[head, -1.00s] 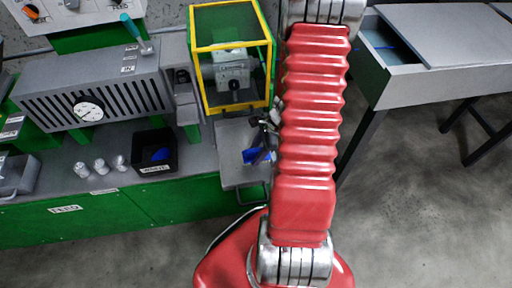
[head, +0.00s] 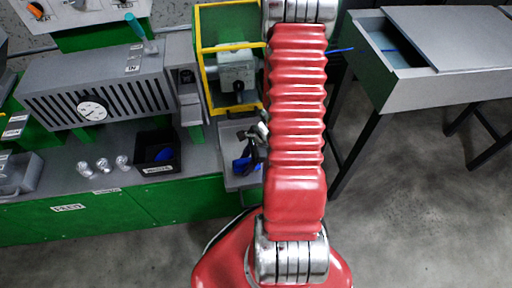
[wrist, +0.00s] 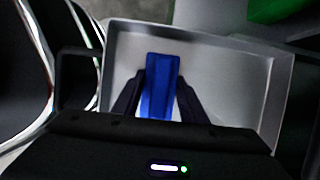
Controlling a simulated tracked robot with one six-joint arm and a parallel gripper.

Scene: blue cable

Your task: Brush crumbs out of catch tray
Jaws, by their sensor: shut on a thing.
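The catch tray (head: 243,182) is a shallow grey tray below the yellow-framed machine, partly hidden by my red arm. In the wrist view its grey rim and floor (wrist: 220,92) surround my fingers. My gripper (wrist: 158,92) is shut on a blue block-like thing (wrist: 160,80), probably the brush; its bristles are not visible. In the head view the blue thing (head: 241,164) shows at the tray, left of my arm, with my dark gripper (head: 252,150) beside it. Whether it touches the tray floor is unclear. I cannot make out crumbs.
The yellow-framed guard (head: 206,98) stands just above the tray. A black bin (head: 158,168) with a blue item inside and several small clear pieces (head: 103,165) sit on the bench to the left. A grey table (head: 430,85) stands at the right. Open floor lies in front.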

